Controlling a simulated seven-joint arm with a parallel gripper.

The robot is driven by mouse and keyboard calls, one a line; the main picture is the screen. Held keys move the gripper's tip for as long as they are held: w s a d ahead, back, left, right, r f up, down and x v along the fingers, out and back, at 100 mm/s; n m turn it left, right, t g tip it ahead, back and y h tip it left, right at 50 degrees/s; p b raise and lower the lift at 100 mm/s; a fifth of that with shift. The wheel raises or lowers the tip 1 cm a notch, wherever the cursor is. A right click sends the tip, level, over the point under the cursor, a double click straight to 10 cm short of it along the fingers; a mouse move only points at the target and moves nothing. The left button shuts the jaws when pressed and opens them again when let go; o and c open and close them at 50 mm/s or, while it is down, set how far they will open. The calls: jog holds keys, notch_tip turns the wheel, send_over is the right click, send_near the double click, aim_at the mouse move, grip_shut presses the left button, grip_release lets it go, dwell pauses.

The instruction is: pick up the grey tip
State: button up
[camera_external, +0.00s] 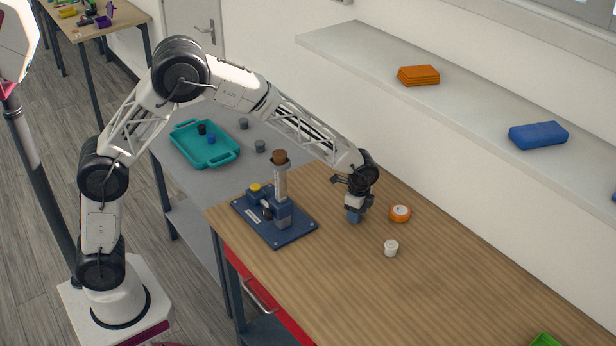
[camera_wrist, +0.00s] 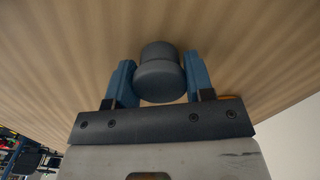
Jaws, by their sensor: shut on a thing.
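My gripper (camera_external: 355,216) is low over the wooden tabletop, between the blue stand and the orange roll. In the wrist view my blue fingers (camera_wrist: 160,66) are shut on a grey tip (camera_wrist: 160,84), a round dark-grey piece with a wider rim, one finger on each side. In the external view the held tip is hidden by my fingers, and I cannot tell whether it touches the wood. Two other small grey pieces stand on the grey table, one farther back (camera_external: 243,123) and one nearer (camera_external: 260,147).
A blue base (camera_external: 283,235) with an upright post and brown top stands left of my gripper. An orange roll (camera_external: 400,213) and a white cup (camera_external: 391,248) are close on the right. A teal tray (camera_external: 222,160) holds black and blue pieces.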

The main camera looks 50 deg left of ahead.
notch_tip(320, 180, up, 18)
dwell(0.8)
dwell(0.8)
jog(key=a+f+n, duration=0.1)
jog(key=a+f, duration=0.3)
jog(key=a, duration=0.4)
jog(key=a+f+n, duration=0.1)
jog(key=a+f, duration=0.3)
jog(key=a, duration=0.5)
jog(key=a+f+n, duration=0.1)
jog(key=a+f, duration=0.3)
jog(key=a, duration=0.5)
jog(key=shift+s+a+f, duration=0.1)
jog(key=shift+s+a, duration=0.05)
jog(key=shift+s, duration=0.25)
jog(key=s+a+f+n, duration=0.1)
jog(key=s+a+f, duration=0.3)
jog(key=a, duration=0.3)
jog(key=s+a+f+n, duration=0.1)
jog(key=s+a+f, duration=0.3)
jog(key=a, duration=0.4)
jog(key=s+a+f+n, duration=0.1)
jog(key=s+a+f, duration=0.3)
jog(key=a, duration=0.4)
jog(key=shift+f, duration=0.25)
jog(key=shift+w, duration=0.1)
